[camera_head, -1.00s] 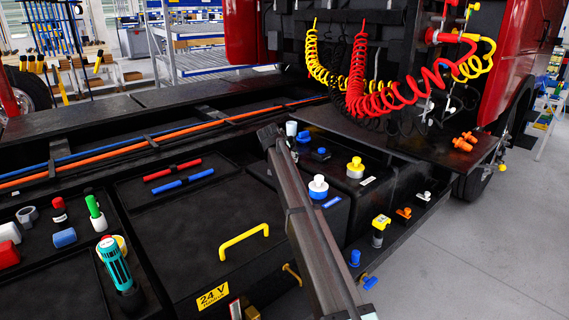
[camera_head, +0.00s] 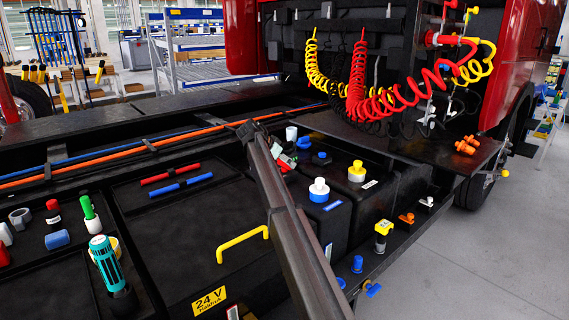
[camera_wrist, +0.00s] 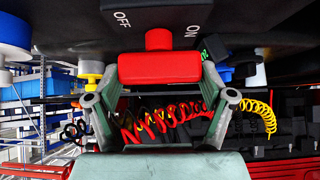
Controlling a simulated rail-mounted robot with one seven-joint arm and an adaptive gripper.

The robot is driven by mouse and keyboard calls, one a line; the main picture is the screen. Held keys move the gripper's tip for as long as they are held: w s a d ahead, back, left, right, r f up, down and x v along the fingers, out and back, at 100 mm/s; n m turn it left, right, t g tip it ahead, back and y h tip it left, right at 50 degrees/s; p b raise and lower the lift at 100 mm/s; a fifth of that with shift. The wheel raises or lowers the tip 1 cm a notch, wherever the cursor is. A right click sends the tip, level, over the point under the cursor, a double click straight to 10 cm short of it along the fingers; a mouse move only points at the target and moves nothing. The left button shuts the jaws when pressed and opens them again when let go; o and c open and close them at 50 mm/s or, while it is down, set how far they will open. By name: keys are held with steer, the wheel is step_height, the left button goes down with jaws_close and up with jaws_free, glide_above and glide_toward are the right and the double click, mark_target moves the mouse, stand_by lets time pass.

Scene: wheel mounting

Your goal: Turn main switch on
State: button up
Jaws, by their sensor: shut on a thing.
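The main switch is a red handle (camera_wrist: 160,68) on a short red stem, under a black housing (camera_wrist: 150,18) marked OFF and ON in the wrist view. The stem sits between the two labels. My gripper (camera_wrist: 160,82) is shut on the red handle, with one finger at each side of it. In the head view my gripper (camera_head: 287,157) is small and partly hidden behind my arm, above the black deck. A bit of red (camera_head: 285,163) shows at it, but the switch's labels cannot be seen there.
White-and-blue (camera_head: 319,190) and yellow-and-white (camera_head: 356,171) caps stand to the right of my arm. A blue knob (camera_head: 321,158) is close to my gripper. Red and yellow coiled hoses (camera_head: 357,85) hang behind. A yellow handle (camera_head: 242,243) and teal tool (camera_head: 108,263) are at the front.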

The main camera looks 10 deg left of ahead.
steer(key=shift+f, duration=0.1)
steer(key=o, duration=1)
steer(key=shift+o, duration=0.2)
steer(key=shift+s, duration=0.1)
steer(key=v, duration=1.2)
